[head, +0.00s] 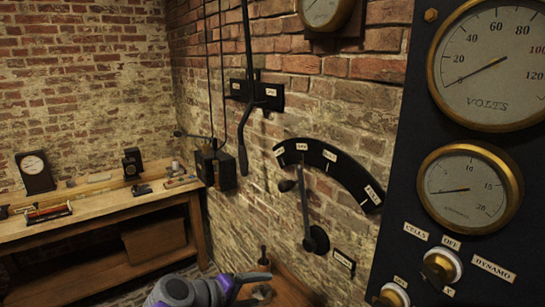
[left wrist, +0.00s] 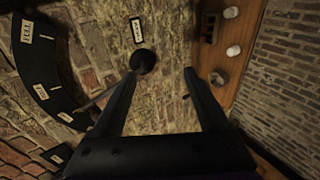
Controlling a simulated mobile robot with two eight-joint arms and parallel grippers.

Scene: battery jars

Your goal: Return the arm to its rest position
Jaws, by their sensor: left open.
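My left gripper (head: 256,287) is low in the middle of the head view, at the end of my grey and purple arm. The lever's pivot (left wrist: 143,61) appears by one fingertip in the left wrist view; I cannot tell the gap in depth. My right gripper is not in view.
A curved, labelled dial plate (head: 335,168) is on the brick wall. A dark panel (head: 405,190) with gauges and knobs stands at right. A wooden bench (head: 110,203) with small items is at left. A wooden surface (head: 290,290) lies by the gripper.

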